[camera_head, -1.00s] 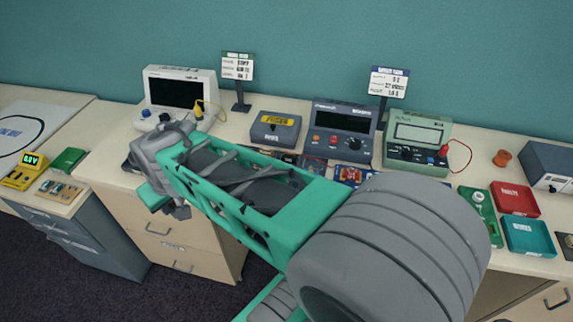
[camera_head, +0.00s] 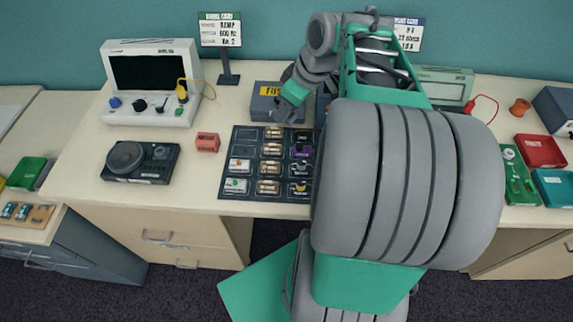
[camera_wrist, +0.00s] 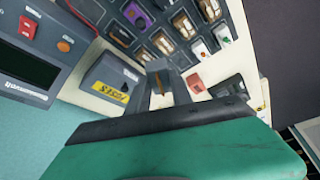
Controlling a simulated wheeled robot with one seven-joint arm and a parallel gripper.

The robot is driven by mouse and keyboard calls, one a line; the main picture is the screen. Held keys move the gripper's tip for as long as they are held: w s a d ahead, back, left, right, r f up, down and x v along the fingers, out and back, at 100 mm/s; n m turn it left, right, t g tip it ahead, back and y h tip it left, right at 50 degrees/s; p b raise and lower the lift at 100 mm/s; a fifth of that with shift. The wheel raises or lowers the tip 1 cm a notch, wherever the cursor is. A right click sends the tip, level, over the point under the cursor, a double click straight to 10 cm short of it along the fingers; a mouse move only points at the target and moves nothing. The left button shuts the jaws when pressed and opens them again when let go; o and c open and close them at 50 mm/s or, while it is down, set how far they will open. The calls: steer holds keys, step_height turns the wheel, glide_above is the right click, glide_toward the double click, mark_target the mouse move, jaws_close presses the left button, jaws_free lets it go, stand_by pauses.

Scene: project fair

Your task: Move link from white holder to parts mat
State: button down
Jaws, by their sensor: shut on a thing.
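My gripper (camera_head: 285,108) is above the bench, between the fuse box and the back edge of the parts mat. In the wrist view its fingertips (camera_wrist: 160,85) are closed on a small, thin orange-brown piece (camera_wrist: 158,86), probably the link. The head view does not show this piece clearly. The parts mat (camera_head: 245,134) is a dark grid of cells holding several small modules; some left cells look empty. My arm hides its right part. The mat also fills the top of the wrist view (camera_wrist: 143,51). I cannot pick out a white holder.
A grey fuse box (camera_head: 262,104) with a yellow label stands behind the mat. A small red box (camera_head: 207,142), a black device with a round knob (camera_head: 140,163) and a white scope (camera_head: 150,112) stand left. Red (camera_head: 540,151) and teal trays (camera_head: 553,187) lie right.

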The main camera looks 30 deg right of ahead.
steer(key=s+d+f+n+g+y+b, duration=0.1)
steer(key=s+d+n+b, duration=0.15)
steer(key=s+d, duration=0.55)
steer(key=s+d+f+n+y+b, duration=0.1)
steer(key=s+d+n, duration=0.2)
steer(key=s+d, duration=0.45)
steer(key=w+f, duration=0.3)
steer(key=w, duration=0.1)
steer(key=w+f+b, duration=0.1)
steer(key=w+f, duration=0.2)
steer(key=w, duration=0.1)
steer(key=w+f, duration=0.3)
steer(key=w, duration=0.2)
steer(key=shift+w+a+f+b, duration=0.1)
steer(key=shift+a+f+b, duration=0.05)
steer(key=shift+a+b, duration=0.25)
step_height(320, 180, down, 3)
steer(key=shift+w+r+g, duration=0.1)
steer(key=shift+r+g, duration=0.1)
steer(key=shift+g, duration=0.1)
steer(key=shift+f, duration=0.35)
steer(key=c, duration=1.4)
jaws_free()
steer(key=shift+r, duration=0.15)
